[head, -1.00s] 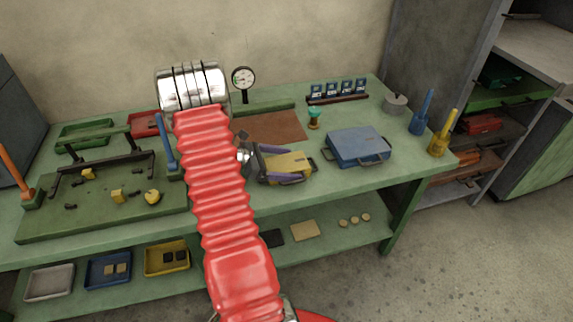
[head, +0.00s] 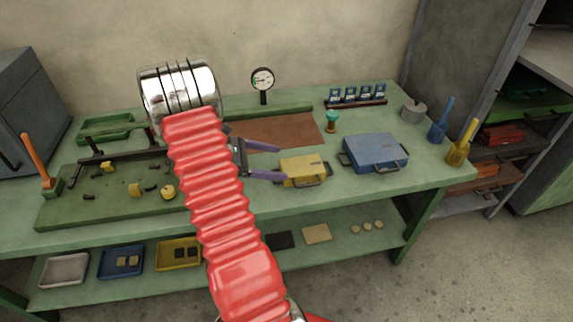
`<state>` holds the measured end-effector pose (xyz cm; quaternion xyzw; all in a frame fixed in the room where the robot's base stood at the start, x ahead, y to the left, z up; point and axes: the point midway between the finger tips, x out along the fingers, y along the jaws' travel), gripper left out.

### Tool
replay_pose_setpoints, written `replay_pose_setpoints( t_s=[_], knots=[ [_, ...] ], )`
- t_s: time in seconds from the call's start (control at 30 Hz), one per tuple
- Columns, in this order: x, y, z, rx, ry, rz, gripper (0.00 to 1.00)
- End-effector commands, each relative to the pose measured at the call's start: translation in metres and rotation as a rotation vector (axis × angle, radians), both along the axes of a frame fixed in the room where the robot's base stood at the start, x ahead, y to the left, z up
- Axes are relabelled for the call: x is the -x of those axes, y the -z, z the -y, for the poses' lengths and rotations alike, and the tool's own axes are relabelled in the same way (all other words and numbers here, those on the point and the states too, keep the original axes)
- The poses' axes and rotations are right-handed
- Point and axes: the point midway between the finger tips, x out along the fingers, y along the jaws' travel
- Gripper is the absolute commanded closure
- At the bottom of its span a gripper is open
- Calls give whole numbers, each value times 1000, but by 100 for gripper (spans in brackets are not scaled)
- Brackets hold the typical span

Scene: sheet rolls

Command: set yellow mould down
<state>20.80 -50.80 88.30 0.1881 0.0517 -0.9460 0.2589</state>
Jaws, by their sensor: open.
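The yellow mould (head: 303,170) is a flat yellow block with dark handles at its sides. It rests on the green bench top (head: 385,186), just in front of the brown mat (head: 275,132) and left of the blue mould (head: 375,151). My gripper (head: 280,162) is open, with its two purple fingers pointing right. The fingertips are beside the left end of the yellow mould, and nothing is between them. My red sleeved arm hides part of the bench to the left.
A dial gauge (head: 262,80) stands behind the mat, and a small green-topped piece (head: 332,121) stands at its right. A green board (head: 110,200) with several yellow pieces lies at left. Blue (head: 441,120) and yellow (head: 463,142) handled tools stand at the right end.

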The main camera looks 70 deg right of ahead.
Motion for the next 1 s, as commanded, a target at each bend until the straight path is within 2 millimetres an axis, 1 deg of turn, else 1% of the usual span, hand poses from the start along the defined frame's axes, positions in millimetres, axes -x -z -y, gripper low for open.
replay_pose_setpoints(
  t_s=[0.03, 0.1, 0.2, 1.0],
  knots=[
    [-5, -2, -3, 1, -1, 1, 11],
    [-10, -5, -6, 2, -1, 0, 11],
    [-13, -7, -8, 1, 0, 0, 11],
    [-14, -7, -8, 0, 0, 0, 11]
  ],
)
